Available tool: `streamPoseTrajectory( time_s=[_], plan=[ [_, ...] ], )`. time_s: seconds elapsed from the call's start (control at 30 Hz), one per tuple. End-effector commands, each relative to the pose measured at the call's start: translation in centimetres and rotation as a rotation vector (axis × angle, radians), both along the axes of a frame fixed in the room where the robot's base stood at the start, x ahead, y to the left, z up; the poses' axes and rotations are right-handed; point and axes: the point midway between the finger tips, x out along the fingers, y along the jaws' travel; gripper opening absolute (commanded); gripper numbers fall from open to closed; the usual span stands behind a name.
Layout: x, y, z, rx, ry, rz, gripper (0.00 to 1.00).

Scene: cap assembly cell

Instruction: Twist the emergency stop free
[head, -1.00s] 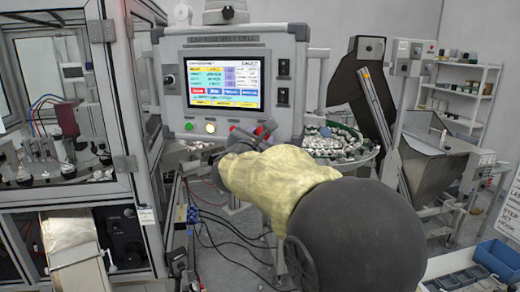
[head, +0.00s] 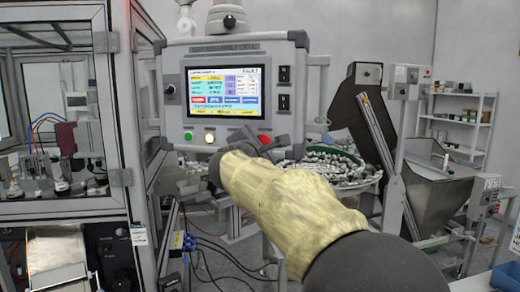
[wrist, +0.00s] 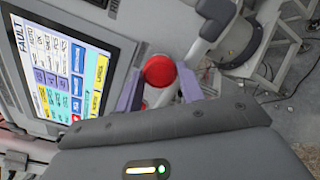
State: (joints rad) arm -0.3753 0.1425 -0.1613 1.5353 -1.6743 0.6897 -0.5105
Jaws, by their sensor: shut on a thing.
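The emergency stop (head: 264,139) is a round red button at the lower right of the grey control panel (head: 222,135). In the wrist view its red head (wrist: 159,70) sits between my two finger pads, with a pale collar below it. My gripper (wrist: 160,88) is shut on the button, one finger on each side. In the head view my gripper (head: 262,143) reaches the panel's lower edge, and its wrist and yellow-sleeved arm hide part of the area below.
The panel screen (head: 222,90) reads FAULT. A green button (head: 189,136) and a lit white button (head: 209,137) sit left of the stop. A bowl of caps (head: 330,165) stands close behind on the right. A framed machine (head: 118,100) stands left; cables lie below.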

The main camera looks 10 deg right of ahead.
Motion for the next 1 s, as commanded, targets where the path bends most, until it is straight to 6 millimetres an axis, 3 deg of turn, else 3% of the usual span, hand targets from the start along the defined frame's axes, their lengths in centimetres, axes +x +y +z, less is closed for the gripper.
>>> streamPoseTrajectory(
  time_s=[0.23,0.27,0.37,0.77,1.0],
  plan=[
    [0.0,-0.1,0.3,-0.002,-0.004,-0.002,0.15],
    [0.0,-0.1,0.3,-0.002,-0.004,-0.002,0.42],
    [0.0,-0.1,0.2,-0.002,-0.004,-0.002,0.60],
    [-0.5,0.3,0.1,-0.001,-0.003,0.000,0.60],
    [-3.7,1.9,-0.1,-0.001,-0.003,0.002,0.60]
  ],
)
